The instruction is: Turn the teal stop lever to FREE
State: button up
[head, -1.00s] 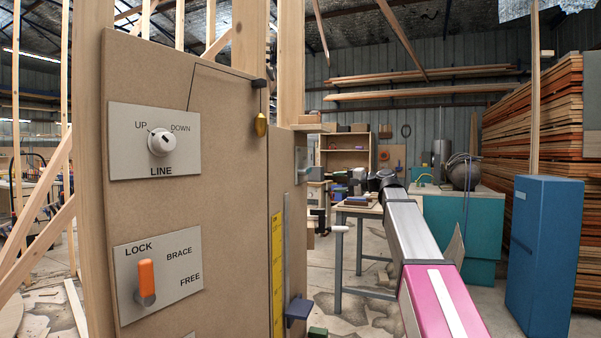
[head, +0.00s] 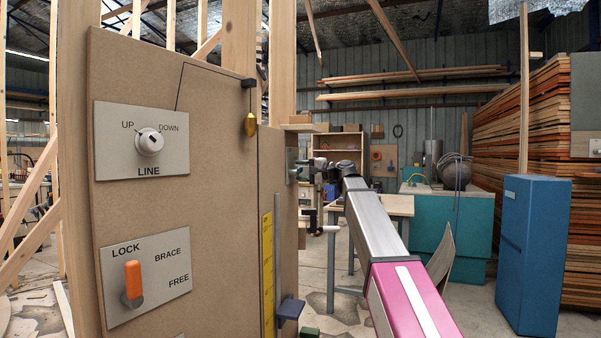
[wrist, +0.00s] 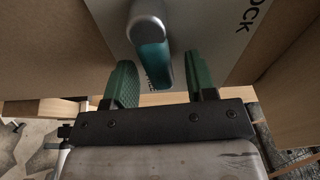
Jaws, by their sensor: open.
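In the wrist view the teal stop lever (wrist: 153,65) hangs from a silver hub (wrist: 147,22) on a pale plate. The word LOCK shows at the plate's right. My gripper (wrist: 162,82) is open, with its green fingers on either side of the lever's free end. The lever appears nearer the left finger; I cannot tell whether they touch. In the head view my gripper (head: 312,168) is small, close to a grey plate (head: 292,165) on the narrow side panel. The teal lever cannot be made out there.
An orange lever (head: 133,280) points up to LOCK on a LOCK, BRACE, FREE plate (head: 170,285). A white knob (head: 149,142) sits on the LINE plate above. A brass weight (head: 250,125) hangs from a cord. A blue cabinet (head: 535,255) stands at right.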

jog(key=shift+w+a, duration=0.1)
jog(key=shift+a, duration=0.15)
grip_shut()
jog(key=shift+f+m, duration=0.25)
jog(key=shift+m, duration=0.35)
grip_release()
jog(key=v, duration=1.1)
